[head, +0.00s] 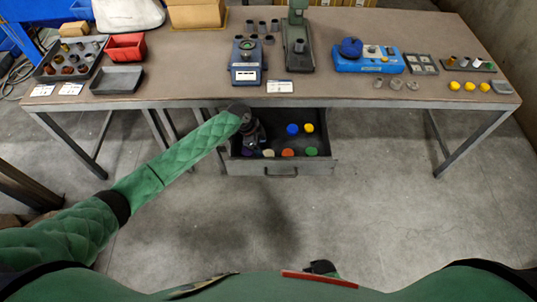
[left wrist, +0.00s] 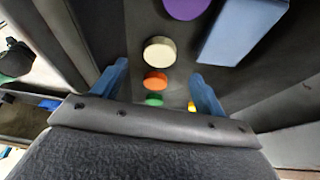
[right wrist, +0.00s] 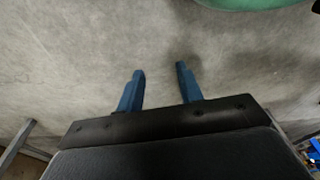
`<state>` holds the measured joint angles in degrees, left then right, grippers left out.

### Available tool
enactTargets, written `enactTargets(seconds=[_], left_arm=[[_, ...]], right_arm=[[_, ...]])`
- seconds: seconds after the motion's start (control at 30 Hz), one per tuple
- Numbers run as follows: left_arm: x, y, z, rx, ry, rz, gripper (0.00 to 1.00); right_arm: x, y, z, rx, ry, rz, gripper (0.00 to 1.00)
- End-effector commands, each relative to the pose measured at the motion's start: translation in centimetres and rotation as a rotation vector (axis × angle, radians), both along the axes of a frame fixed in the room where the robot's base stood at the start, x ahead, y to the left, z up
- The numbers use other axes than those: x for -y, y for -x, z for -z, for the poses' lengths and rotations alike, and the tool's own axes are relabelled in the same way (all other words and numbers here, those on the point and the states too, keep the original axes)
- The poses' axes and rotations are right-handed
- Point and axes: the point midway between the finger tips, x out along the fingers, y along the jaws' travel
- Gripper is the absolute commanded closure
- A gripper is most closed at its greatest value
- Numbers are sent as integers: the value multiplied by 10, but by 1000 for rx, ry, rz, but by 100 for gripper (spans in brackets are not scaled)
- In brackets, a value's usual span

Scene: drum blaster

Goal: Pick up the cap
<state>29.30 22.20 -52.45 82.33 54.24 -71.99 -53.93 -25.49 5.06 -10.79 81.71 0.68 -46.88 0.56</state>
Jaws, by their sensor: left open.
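Several round caps lie in the open drawer (head: 326,165) under the table. In the head view I see a blue cap (head: 292,129), a yellow cap (head: 309,128), an orange cap (head: 288,152), a green cap (head: 311,152) and a pale cap (head: 268,153). My left gripper (head: 251,140) is at the drawer's left part. In the left wrist view its open, empty fingers (left wrist: 160,74) point toward the pale cap (left wrist: 160,53) and orange cap (left wrist: 156,82). A purple cap (left wrist: 186,8) is farther up. My right gripper (right wrist: 160,71) is open and empty over bare floor.
A blue block (left wrist: 240,30) lies beside the purple cap in the drawer. The drawer walls and the table's front edge (head: 390,104) are close to my left arm. The table (head: 190,60) holds trays, a red bin (head: 125,46) and devices. The floor in front is clear.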

Motion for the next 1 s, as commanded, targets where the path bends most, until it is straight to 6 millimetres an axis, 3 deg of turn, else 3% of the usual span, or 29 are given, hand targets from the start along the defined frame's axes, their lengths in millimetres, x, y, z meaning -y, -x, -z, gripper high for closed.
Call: enactTargets(seconds=[0.43, 0.77, 1.0], left_arm=[[19, 2, 46, -3, 0, -1, 28], [21, 2, 52, 0, 0, 0, 28], [21, 2, 52, 0, 0, 0, 75]], right_arm=[[13, 12, 32, 23, 11, -7, 64], [14, 14, 37, 26, 12, -8, 64], [14, 14, 37, 25, 12, -8, 64]])
